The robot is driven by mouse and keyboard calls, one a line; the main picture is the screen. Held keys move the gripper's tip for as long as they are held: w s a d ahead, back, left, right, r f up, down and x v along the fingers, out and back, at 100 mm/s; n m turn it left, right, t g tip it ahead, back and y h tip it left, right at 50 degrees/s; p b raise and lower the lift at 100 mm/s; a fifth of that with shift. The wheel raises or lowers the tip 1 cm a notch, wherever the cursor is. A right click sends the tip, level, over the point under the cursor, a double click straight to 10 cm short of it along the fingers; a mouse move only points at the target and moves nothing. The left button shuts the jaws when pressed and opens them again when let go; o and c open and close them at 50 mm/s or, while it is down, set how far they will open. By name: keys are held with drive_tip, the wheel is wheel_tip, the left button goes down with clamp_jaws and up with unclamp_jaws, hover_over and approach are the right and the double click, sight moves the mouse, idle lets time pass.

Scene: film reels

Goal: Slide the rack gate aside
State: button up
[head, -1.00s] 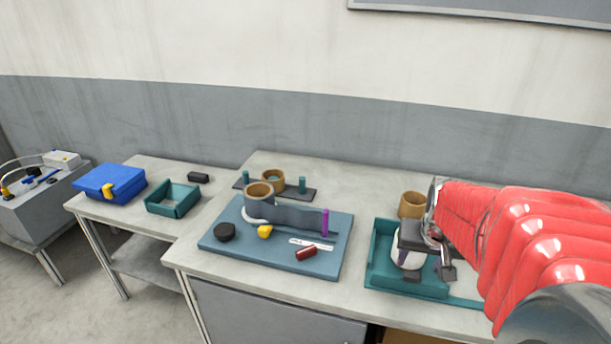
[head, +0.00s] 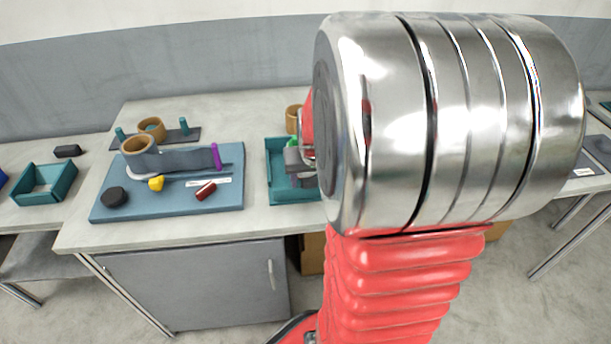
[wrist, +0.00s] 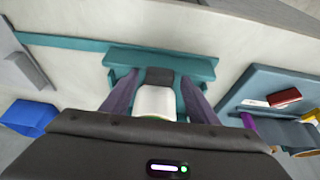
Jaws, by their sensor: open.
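The teal rack (head: 283,189) stands on the main bench, its right part hidden behind my arm in the head view. In the wrist view, its long teal front bar (wrist: 160,62), which looks like the gate, runs across the top. A dark block (wrist: 159,77) sits against that bar. A white rounded piece (wrist: 156,102) lies just below the block. My gripper (wrist: 159,84) is open over the rack, one finger on each side of the block and white piece. Contact cannot be told. The gripper (head: 300,160) is largely hidden in the head view.
A blue board (head: 120,205) left of the rack bears a black puck (head: 115,197), a yellow piece (head: 156,184) and a red piece (head: 205,190). A tan roll (head: 292,117) stands behind the rack. A teal strip (wrist: 60,43) extends from the rack along the bench.

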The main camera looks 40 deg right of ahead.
drive_tip(key=shift+a, duration=0.1)
clamp_jaws()
idle(0.5)
